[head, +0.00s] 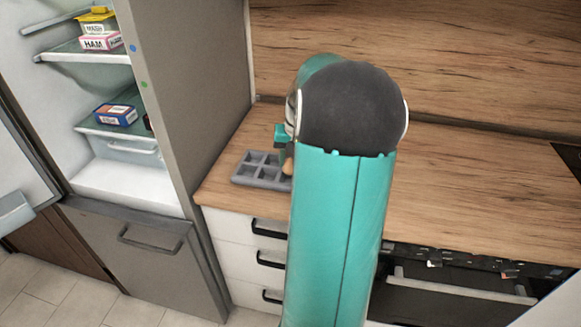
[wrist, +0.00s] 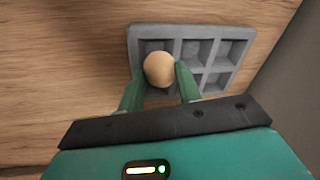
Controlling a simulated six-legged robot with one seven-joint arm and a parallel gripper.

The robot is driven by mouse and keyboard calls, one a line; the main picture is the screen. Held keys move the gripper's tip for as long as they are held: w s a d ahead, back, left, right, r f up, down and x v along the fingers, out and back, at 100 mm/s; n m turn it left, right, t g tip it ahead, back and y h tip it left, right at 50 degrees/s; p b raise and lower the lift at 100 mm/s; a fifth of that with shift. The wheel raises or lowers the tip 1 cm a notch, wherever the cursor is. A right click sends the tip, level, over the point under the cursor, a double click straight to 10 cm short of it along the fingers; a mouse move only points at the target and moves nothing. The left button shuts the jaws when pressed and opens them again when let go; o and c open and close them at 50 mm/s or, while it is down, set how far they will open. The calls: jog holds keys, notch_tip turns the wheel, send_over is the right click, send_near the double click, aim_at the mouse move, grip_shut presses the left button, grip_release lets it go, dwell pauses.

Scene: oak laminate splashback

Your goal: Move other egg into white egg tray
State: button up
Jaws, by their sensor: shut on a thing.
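A tan egg (wrist: 159,68) sits between the two green fingers of my gripper (wrist: 160,78), which is shut on it. The egg tray (wrist: 206,66) looks grey, with two rows of square compartments. The egg is over the tray's left column in the wrist view; I cannot tell whether it touches the tray. The other visible compartments look empty. In the head view the tray (head: 238,181) lies on the counter near the fridge, and the egg (head: 288,166) shows at its right edge beneath my gripper. My teal arm hides part of the tray there.
The wooden counter (head: 456,211) is clear to the right of my arm. A tall fridge (head: 195,80) stands open at the left, with a ham package (head: 101,42) and a blue box (head: 117,115) on its shelves. White drawers (head: 235,243) lie below the counter.

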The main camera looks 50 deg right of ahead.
aim_at(291, 168)
jog(key=shift+w+d+f, duration=0.15)
jog(key=shift+f, duration=1.6)
jog(key=shift+f, duration=0.2)
jog(key=o, duration=1)
